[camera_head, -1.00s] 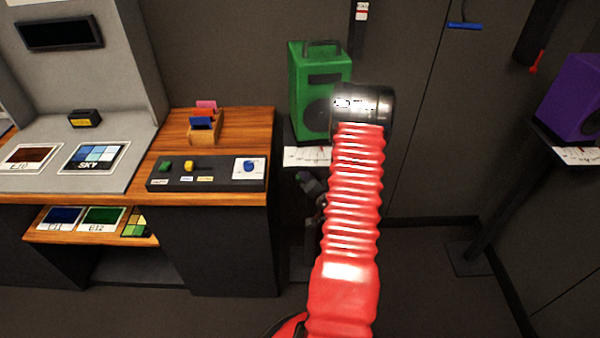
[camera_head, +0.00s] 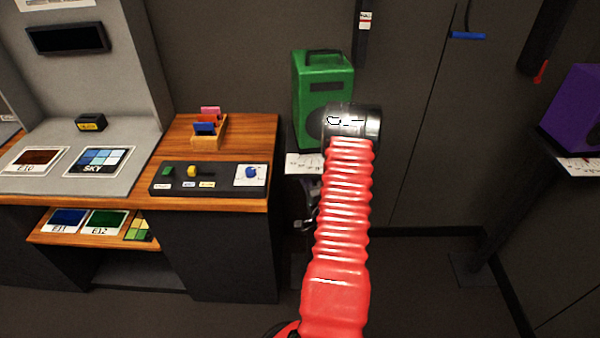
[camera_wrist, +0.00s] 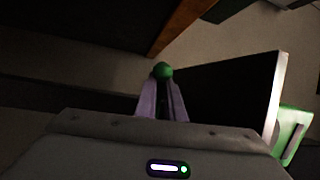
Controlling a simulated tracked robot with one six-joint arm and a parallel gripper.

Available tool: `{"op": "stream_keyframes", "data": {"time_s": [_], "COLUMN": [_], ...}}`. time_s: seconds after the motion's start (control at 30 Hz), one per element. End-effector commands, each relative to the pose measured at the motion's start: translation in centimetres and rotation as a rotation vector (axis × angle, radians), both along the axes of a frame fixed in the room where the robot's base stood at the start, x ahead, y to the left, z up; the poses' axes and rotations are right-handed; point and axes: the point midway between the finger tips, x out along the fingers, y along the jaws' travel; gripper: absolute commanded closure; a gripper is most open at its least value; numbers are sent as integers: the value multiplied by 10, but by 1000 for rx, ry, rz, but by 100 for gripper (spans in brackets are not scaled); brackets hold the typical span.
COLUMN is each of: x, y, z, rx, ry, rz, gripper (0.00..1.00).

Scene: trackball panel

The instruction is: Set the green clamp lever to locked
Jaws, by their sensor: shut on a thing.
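The green clamp lever shows only as a round green knob (camera_wrist: 162,70) in the wrist view. My gripper (camera_wrist: 163,88) has its two pale fingers closed together at this knob, with the knob showing just past the fingertips. The rest of the lever, and whether it stands at locked, cannot be seen. In the head view my gripper is mostly hidden behind my red arm, low beside the shelf under the green speaker-like box (camera_head: 323,88). I cannot make out the lever there.
A dark shelf with a white label strip (camera_head: 303,163) carries the green box, close above my gripper. The wooden desk (camera_head: 235,150) with a black control panel (camera_head: 207,187) stands to the left. A purple box (camera_head: 577,105) is at the right. Floor between is clear.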

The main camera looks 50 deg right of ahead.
Motion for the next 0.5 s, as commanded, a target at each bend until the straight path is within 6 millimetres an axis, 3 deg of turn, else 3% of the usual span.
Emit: {"op": "stream_keyframes", "data": {"time_s": [0.3, 0.33, 0.5], "x": [0, 0, 0], "y": [-2, -2, -2], "z": [0, 0, 0], "rx": [2, 1, 1], "ry": [1, 2, 1], "rz": [-1, -1, -2], "gripper": [100, 90, 78]}}
